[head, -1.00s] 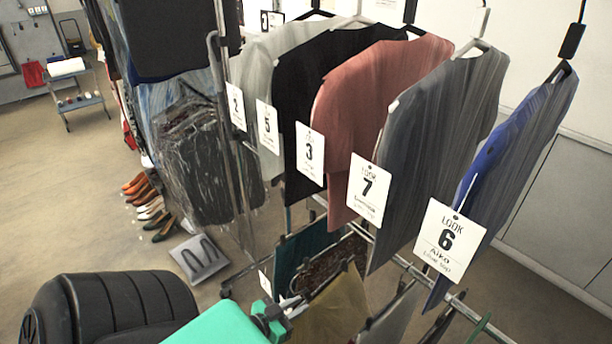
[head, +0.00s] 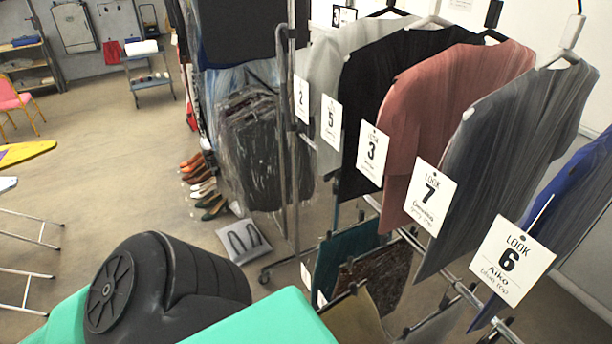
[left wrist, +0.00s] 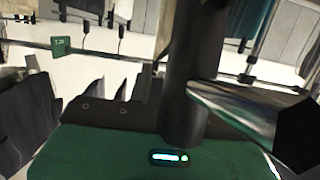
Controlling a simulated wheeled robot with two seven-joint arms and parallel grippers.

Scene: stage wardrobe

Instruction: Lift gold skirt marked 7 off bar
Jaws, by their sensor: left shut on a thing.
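In the left wrist view my left gripper (left wrist: 188,85) is shut at a dark post-like shape; the gripped part is hard to make out. My right gripper is not in view.
Tops with tags 2, 5, 3, 7 and 6 hang on the upper bar; the grey top (head: 515,135) and the blue top (head: 570,210) are nearest. A rack upright (head: 290,130) stands left of them. Shoes (head: 203,190) and open floor (head: 110,180) lie left.

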